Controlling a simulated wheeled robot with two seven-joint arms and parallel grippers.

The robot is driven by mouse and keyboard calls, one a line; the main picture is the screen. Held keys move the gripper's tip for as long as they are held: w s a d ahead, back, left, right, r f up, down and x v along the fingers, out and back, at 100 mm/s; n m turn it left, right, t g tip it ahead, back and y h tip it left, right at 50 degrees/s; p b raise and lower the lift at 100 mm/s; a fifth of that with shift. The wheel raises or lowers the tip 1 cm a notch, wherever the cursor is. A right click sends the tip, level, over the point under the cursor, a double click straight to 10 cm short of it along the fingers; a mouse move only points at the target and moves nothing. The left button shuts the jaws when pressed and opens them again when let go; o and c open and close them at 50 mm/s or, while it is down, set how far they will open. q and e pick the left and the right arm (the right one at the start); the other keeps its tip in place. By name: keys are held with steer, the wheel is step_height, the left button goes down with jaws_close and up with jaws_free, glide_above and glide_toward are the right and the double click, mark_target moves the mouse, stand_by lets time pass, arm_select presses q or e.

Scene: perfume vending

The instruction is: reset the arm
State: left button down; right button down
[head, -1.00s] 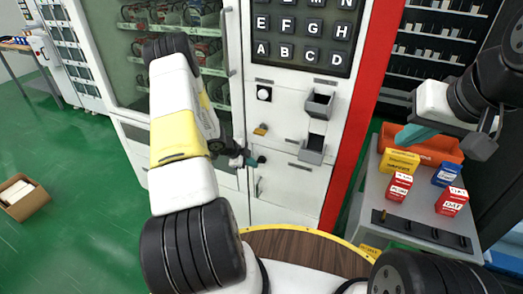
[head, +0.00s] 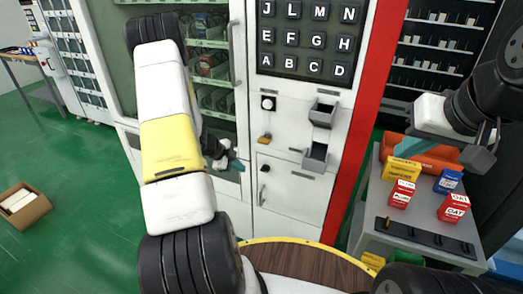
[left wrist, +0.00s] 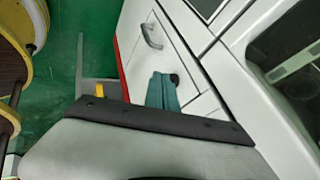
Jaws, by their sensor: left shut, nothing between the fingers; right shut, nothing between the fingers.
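My left arm reaches across the left half of the head view. Its gripper (head: 235,166), with teal fingers, is shut and empty in front of the white vending machine (head: 295,205), left of a small black knob (head: 265,168). In the left wrist view the shut teal fingers (left wrist: 162,92) appear before the machine's lower door and its handle (left wrist: 151,32); whether they touch the machine is unclear. My right gripper (head: 408,146) is shut and empty at the right, above the grey side table and near the orange bin.
The grey table (head: 385,230) holds an orange bin (head: 440,157), a yellow box (head: 400,170), red boxes (head: 401,194) and a blue box (head: 447,181). A letter keypad (head: 310,40) and small trays (head: 316,157) are on the machine.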

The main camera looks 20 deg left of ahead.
arm_select(q)
steer(key=w+a+r+n+t+y, duration=0.1)
steer(key=w+r+n+y, duration=0.1)
steer(key=r, duration=0.7)
steer(key=w+a+r+n+t+y, duration=0.1)
steer(key=w+r+n+t+y, duration=0.15)
steer(key=r, duration=0.65)
steer(key=s+d+r+n+y, duration=0.15)
steer(key=s+r+n, duration=0.4)
steer(key=r, duration=0.65)
steer(key=s+d+r+n+g+h, duration=0.1)
steer(key=s+d+r+n, duration=0.1)
steer(key=s+d, duration=0.3)
steer(key=s+d+r+n+h, duration=0.1)
steer(key=s+d, duration=0.4)
steer(key=s, duration=0.7)
steer(key=s+d+r+n+g+h, duration=0.1)
steer(key=s+d+r+n, duration=0.2)
steer(key=s, duration=0.6)
steer(key=shift+s+d+r+n+g, duration=0.2)
steer(key=shift+d+r+n+g, duration=0.25)
steer(key=shift+d, duration=0.7)
